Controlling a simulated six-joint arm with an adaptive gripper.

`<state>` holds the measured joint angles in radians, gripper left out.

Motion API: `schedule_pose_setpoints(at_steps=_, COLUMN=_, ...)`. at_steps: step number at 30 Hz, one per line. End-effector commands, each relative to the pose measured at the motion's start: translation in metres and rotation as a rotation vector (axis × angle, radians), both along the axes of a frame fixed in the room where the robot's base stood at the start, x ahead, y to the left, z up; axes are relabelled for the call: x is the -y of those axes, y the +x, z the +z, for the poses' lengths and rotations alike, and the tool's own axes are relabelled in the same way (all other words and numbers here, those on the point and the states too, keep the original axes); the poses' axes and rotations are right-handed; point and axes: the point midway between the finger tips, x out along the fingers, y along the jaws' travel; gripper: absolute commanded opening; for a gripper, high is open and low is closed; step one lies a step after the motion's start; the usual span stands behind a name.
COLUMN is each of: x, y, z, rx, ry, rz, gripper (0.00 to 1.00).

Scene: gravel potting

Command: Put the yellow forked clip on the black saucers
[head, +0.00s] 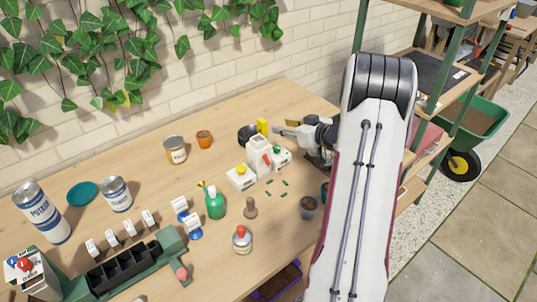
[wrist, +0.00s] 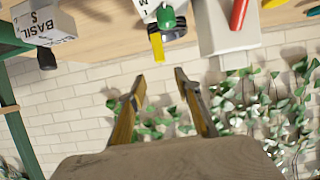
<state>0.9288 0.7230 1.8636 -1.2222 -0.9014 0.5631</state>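The yellow forked clip (head: 262,126) stands upright at the back of the bench, right beside the black saucers (head: 245,134). In the wrist view the yellow clip (wrist: 157,48) overlaps the edge of the dark saucers (wrist: 174,33); I cannot tell whether they touch. The clip's fork is not clear in either view. My gripper (head: 279,127) is just right of the clip in the head view. In the wrist view the fingers of my gripper (wrist: 159,80) are spread apart, with nothing between them, and the clip lies beyond the fingertips.
A white block with a red piece (head: 259,158) and white boxes stand close in front of the saucers. A terracotta pot (head: 204,139) and a tin (head: 175,149) are to the left. The brick wall (head: 300,50) rises behind the bench. A green bottle (head: 214,204) stands nearer.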

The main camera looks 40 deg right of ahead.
Motion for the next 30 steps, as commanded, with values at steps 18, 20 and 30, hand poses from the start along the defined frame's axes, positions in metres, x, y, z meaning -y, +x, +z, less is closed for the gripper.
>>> schedule_pose_setpoints(at_steps=18, x=-0.038, y=0.019, z=0.09, rx=-0.084, ry=-0.172, rz=-0.136, gripper=0.33)
schedule_pose_setpoints(at_steps=20, x=-0.045, y=0.018, z=0.101, rx=-0.094, ry=-0.186, rz=-0.153, gripper=0.33)
schedule_pose_setpoints(at_steps=30, x=-0.091, y=-0.002, z=0.152, rx=-0.164, ry=-0.238, rz=-0.239, gripper=0.33)
